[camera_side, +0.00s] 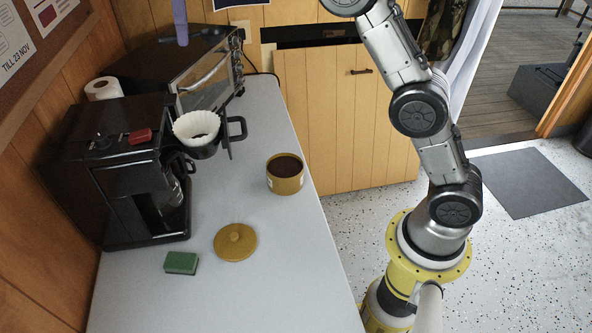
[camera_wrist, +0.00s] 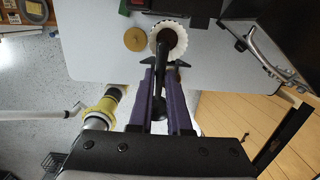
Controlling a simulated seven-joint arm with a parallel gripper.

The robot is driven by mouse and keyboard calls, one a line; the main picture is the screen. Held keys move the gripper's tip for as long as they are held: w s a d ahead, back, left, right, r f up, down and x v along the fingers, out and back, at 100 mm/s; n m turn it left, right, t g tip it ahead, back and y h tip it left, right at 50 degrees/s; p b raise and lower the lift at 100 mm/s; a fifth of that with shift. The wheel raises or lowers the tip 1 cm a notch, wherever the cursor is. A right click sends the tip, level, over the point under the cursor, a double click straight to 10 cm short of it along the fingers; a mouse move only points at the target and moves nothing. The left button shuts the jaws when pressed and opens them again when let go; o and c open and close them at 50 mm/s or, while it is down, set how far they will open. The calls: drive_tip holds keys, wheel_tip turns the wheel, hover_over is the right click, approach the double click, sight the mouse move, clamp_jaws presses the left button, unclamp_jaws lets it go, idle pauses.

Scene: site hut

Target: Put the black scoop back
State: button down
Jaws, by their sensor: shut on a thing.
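In the wrist view my gripper (camera_wrist: 160,72), with purple fingers, is shut on the long handle of the black scoop (camera_wrist: 160,52). The scoop reaches out past the fingertips and its end overlaps the white paper filter (camera_wrist: 182,38). In the side view a purple finger of my gripper (camera_side: 181,22) shows at the top edge, high above the counter. The ochre canister (camera_side: 285,181), full of brown grounds, stands open on the counter. Its lid (camera_side: 235,242) lies apart, nearer the camera. I cannot tell what the scoop holds.
The white filter (camera_side: 196,124) sits in a black holder beside the black coffee machine (camera_side: 112,150). A black oven (camera_side: 200,75) stands at the back. A green sponge (camera_side: 181,262) lies near the lid. The counter (camera_side: 290,270) is clear around the canister.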

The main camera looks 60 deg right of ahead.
drive_tip(key=s+d+r, duration=0.1)
drive_tip(key=s+d, duration=0.1)
drive_tip(key=s, duration=0.6)
drive_tip(key=s+d+r, duration=0.1)
drive_tip(key=s+d, duration=0.2)
drive_tip(key=s, duration=0.4)
drive_tip(key=s+d+f, duration=0.2)
drive_tip(key=s+f, duration=0.1)
drive_tip(key=s, duration=0.5)
drive_tip(key=s+d+f, duration=0.1)
drive_tip(key=s+f, duration=0.3)
drive_tip(key=s, duration=0.3)
hover_over(291, 221)
drive_tip(key=shift+h, duration=0.3)
drive_tip(key=f, duration=3.7)
drive_tip(key=shift+s, duration=0.35)
drive_tip(key=shift+w+f+g, duration=0.15)
drive_tip(key=shift+f+g, duration=0.1)
drive_tip(key=shift+g, duration=0.05)
drive_tip(key=shift+w+a+f, duration=0.1)
drive_tip(key=shift+w+f, duration=0.05)
drive_tip(key=shift+f, duration=1.5)
drive_tip(key=shift+f, duration=0.15)
